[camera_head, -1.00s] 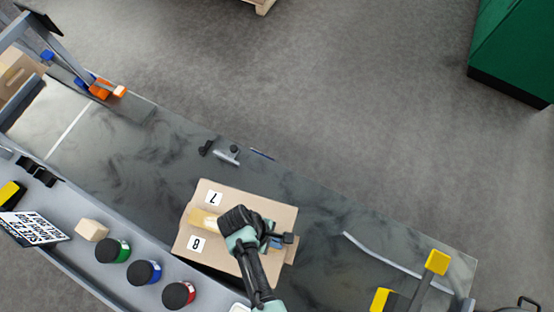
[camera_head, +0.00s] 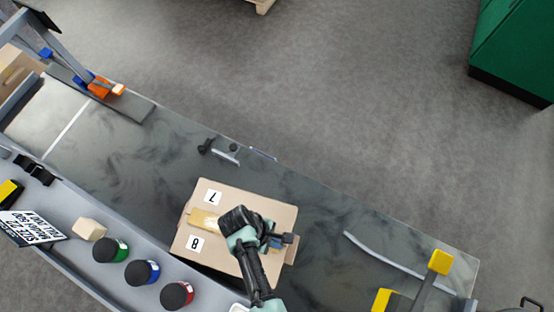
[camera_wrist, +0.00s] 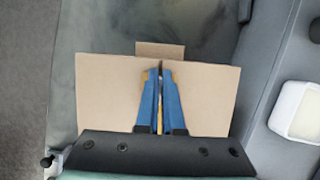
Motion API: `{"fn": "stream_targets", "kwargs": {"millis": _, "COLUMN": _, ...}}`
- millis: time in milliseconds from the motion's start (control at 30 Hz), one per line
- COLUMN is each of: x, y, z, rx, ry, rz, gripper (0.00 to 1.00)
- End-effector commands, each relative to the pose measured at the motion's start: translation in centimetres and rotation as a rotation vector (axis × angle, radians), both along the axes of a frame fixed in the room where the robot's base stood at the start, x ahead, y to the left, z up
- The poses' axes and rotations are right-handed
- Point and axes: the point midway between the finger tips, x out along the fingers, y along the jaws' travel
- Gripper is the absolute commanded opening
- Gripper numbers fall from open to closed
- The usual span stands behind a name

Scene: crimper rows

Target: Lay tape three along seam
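A cardboard box (camera_head: 267,206) lies on the dark bench, with white labels 7 (camera_head: 213,197) and 8 (camera_head: 195,244) on its top. A yellowish tape strip (camera_head: 203,220) runs from the box's left edge along the middle seam until my arm hides it. My gripper (camera_head: 277,241) is over the right part of the box. In the wrist view, the blue fingers of my gripper (camera_wrist: 161,72) are close together over the box (camera_wrist: 105,95), in line with the dark seam. A little yellow shows between and beside them. I cannot tell whether they grip tape or touch the box.
Green (camera_head: 111,250), blue (camera_head: 142,272) and red (camera_head: 177,295) jars and a beige block (camera_head: 89,229) stand on the near shelf. A small metal fixture (camera_head: 225,153) sits behind the box. A grey strip (camera_head: 395,264) and a yellow-ended tool (camera_head: 439,262) are at right.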

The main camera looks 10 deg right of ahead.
Motion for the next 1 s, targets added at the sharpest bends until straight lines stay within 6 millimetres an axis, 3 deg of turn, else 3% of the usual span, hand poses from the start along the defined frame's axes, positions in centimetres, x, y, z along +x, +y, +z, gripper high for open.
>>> {"fn": "stream_targets", "kwargs": {"millis": 200, "x": -0.03, "y": -0.01, "z": -0.01, "rx": 0.0, "ry": 0.0, "rz": 0.0, "gripper": 0.0}}
{"fn": "stream_targets", "kwargs": {"millis": 400, "x": -0.03, "y": 0.0, "z": -0.01, "rx": 0.0, "ry": 0.0, "rz": 0.0, "gripper": 0.39}}
{"fn": "stream_targets", "kwargs": {"millis": 867, "x": 0.0, "y": 0.02, "z": 0.06, "rx": 0.0, "ry": 0.0, "rz": 0.0, "gripper": 0.4}}
{"fn": "stream_targets", "kwargs": {"millis": 1000, "x": 0.23, "y": 0.36, "z": 0.95, "rx": 0.0, "ry": -0.002, "rz": 0.001, "gripper": 0.4}}
